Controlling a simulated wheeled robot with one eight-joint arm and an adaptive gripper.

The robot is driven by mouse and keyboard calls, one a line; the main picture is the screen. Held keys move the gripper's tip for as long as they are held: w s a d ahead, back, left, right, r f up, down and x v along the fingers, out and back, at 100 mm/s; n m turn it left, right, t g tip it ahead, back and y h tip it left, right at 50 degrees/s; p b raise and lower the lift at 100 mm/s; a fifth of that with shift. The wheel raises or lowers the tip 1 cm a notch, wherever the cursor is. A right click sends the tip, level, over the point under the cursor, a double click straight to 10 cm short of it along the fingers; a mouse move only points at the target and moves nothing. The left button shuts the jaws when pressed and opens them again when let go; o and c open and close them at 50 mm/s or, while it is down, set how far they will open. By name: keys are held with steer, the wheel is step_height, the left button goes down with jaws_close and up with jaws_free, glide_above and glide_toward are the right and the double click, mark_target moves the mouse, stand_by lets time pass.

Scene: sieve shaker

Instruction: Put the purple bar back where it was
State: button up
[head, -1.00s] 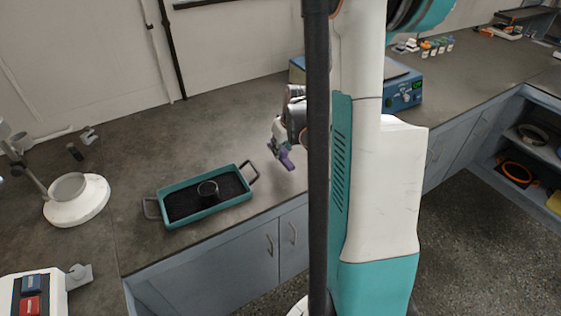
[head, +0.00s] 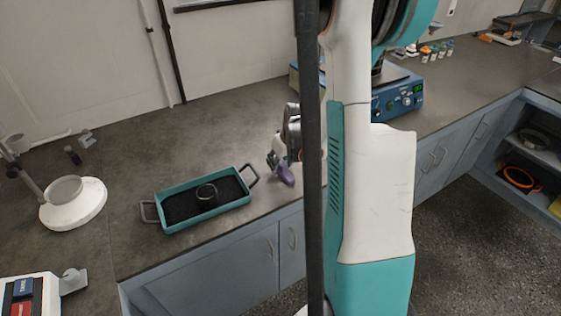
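The purple bar (head: 287,175) is at the end of my gripper (head: 281,166), just right of the teal tray. The gripper appears shut on the bar, which hangs tilted below the fingers over the counter. Whether the bar's lower end touches the counter I cannot tell. My arm and a dark post hide the wrist and the counter behind it.
The teal tray (head: 160,197) with wire handles holds dark material and a dark ring (head: 207,194). A white round device (head: 73,212) stands at left. A blue instrument (head: 403,97) stands behind my arm. The counter (head: 190,125) behind the tray is clear.

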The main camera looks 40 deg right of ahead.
steer(key=shift+r, duration=0.1)
steer(key=shift+r, duration=0.15)
steer(key=p+v, duration=0.4)
steer(key=v, duration=0.8)
steer(key=shift+p, duration=0.4)
